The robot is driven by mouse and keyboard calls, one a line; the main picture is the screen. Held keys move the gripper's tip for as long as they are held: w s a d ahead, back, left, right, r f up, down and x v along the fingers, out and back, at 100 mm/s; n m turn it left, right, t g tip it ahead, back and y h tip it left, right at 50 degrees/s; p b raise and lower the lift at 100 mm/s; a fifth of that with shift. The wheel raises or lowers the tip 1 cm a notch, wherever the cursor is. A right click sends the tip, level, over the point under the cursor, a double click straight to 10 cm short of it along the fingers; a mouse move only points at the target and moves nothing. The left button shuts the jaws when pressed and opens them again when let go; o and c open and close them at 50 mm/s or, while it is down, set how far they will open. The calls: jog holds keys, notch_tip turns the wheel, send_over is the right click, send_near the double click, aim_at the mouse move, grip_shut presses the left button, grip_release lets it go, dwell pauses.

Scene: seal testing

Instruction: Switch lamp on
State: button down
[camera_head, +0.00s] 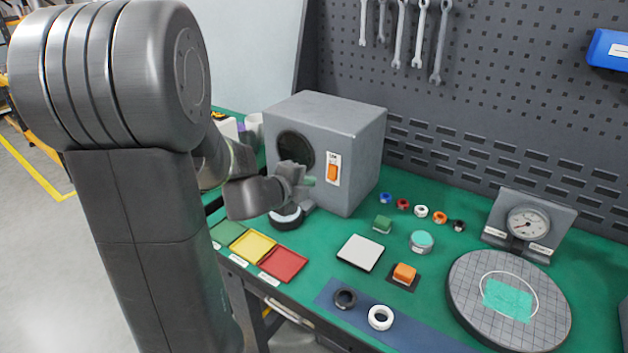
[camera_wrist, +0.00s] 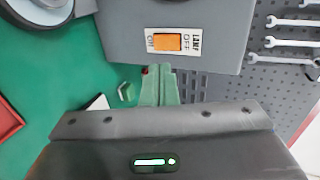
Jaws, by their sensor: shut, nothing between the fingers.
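The lamp switch is an orange rocker (camera_head: 333,172) on a white plate on the front of a grey box (camera_head: 352,150). In the wrist view the orange rocker (camera_wrist: 167,42) sits between the printed words OFF and ON, with LAMP beside them. My gripper (camera_head: 309,181) is in front of the box, just left of the switch plate. In the wrist view its greenish fingers (camera_wrist: 160,72) are together, empty, and point toward the switch. A small gap shows in the picture between fingertips and plate; contact cannot be told. The box's round dark opening (camera_head: 295,148) is partly hidden by my arm.
A round black-and-white part (camera_head: 287,217) stands below my gripper. Green, yellow (camera_head: 252,246) and red trays (camera_head: 284,264) lie at the front left. A white pad (camera_head: 361,253), an orange block (camera_head: 404,273), several small rings and a dial gauge (camera_head: 528,223) are to the right.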

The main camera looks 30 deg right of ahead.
jog(key=v, duration=0.5)
jog(key=shift+a+r+p, duration=0.2)
jog(key=shift+p, duration=0.1)
